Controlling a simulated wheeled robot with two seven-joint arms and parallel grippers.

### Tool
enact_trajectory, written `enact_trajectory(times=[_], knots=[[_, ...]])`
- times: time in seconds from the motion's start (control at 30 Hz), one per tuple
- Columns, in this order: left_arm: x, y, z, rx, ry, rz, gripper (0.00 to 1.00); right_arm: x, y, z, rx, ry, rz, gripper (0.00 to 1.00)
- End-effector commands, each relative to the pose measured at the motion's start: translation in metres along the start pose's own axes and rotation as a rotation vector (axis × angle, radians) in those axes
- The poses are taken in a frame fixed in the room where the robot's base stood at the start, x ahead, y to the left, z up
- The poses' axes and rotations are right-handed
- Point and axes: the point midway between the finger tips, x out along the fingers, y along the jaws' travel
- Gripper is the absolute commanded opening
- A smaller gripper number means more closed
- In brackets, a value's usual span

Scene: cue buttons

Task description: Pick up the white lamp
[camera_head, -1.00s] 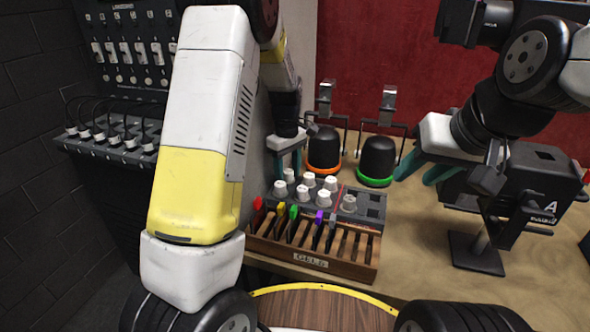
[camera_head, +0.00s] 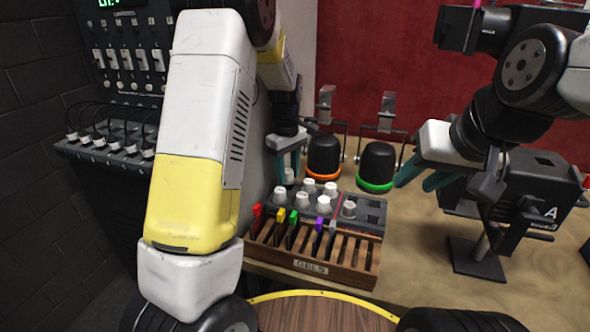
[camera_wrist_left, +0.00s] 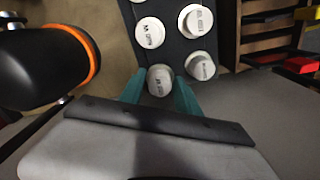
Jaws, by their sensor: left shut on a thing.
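Several white lamps with printed tops stand in a dark grey block (camera_head: 372,222); one is the lamp (camera_head: 323,204). My left gripper (camera_head: 289,172) is at the block's back left corner, shut on a white lamp (camera_wrist_left: 160,79). In the left wrist view this lamp sits between the teal fingers, close to the other lamps (camera_wrist_left: 150,32). I cannot tell whether it is lifted clear of the block. The print on its top is too blurred to read. My right gripper (camera_head: 418,176) is open and empty, above the table at the right.
A wooden rack (camera_head: 300,262) with coloured tabs stands in front of the block. Two black lamp housings, one with an orange ring (camera_head: 323,155) and one with a green ring (camera_head: 377,165), stand behind. A black device (camera_head: 535,190) is at the right. A switch panel (camera_head: 130,55) is at the left.

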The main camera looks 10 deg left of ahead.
Motion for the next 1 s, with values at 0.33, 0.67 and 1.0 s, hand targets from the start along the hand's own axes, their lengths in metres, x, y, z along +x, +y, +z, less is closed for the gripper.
enact_trajectory(times=[0.33,0.67,1.0], knots=[[-0.067,0.002,0.000,-0.001,0.001,0.004,0.00,0.000,0.000,0.000,0.000,0.000,0.000,0.38],[-0.099,0.015,0.028,0.005,-0.001,-0.001,0.00,0.000,0.000,0.000,0.000,0.000,0.000,0.38],[-0.098,0.058,0.111,0.004,0.000,0.000,0.00,0.000,0.000,0.000,0.000,0.000,0.000,0.38]])
